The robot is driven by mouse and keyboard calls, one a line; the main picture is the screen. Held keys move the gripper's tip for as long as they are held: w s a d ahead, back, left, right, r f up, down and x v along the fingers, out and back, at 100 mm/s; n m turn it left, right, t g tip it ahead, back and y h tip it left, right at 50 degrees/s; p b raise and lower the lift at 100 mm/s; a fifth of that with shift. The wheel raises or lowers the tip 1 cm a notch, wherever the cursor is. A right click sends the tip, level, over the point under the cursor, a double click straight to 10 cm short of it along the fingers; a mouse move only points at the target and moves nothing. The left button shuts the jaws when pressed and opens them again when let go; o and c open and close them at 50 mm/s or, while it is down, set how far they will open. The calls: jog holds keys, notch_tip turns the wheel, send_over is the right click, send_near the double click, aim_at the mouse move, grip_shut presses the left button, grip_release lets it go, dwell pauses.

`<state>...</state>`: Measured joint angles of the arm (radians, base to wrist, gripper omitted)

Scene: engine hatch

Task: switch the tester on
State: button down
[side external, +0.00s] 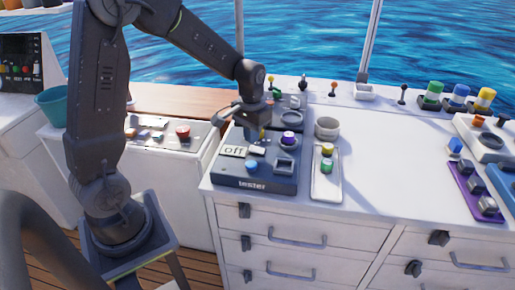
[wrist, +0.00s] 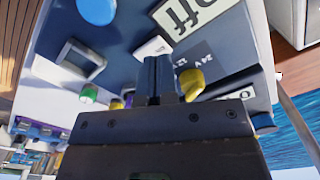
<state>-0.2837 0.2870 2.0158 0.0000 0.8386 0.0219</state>
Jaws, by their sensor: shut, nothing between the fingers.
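The tester (side external: 240,183) is a dark box with its name on the front edge, at the front left of the white counter. Its display plate (side external: 233,151) reads "off"; part of the word also shows in the wrist view (wrist: 192,14). A blue round button (side external: 251,166) sits in front of the plate, and a white switch piece (wrist: 152,46) sits beside it. A yellow knob (wrist: 192,82) stands by the "24 V" and "12" markings. My gripper (wrist: 158,62) is shut and empty, over the tester, its fingertips near the white piece and the knob. Contact cannot be told.
A square frame (side external: 284,164) and a purple-topped knob (side external: 288,138) are on the tester's right side. The counter's middle is clear.

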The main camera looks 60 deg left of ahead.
aim_at(252, 149)
jog(key=shift+f, duration=1.25)
dwell(1.1)
jog(key=shift+r, duration=3.55)
jog(key=shift+s+d+r, duration=0.1)
jog(key=shift+d+r, duration=0.05)
jog(key=shift+r, duration=0.05)
jog(key=s+d+r+m+t, duration=0.1)
jog(key=s+d+r, duration=0.3)
jog(key=s, duration=0.4)
jog(key=s+d+r+m+t, duration=0.2)
jog(key=s+d+r+t, duration=0.2)
jog(key=s+d, duration=0.2)
jog(key=s, duration=0.2)
jog(key=shift+s+d+r+t, duration=0.2)
jog(key=shift+s+r+t, duration=0.1)
jog(key=shift+s+r, duration=0.1)
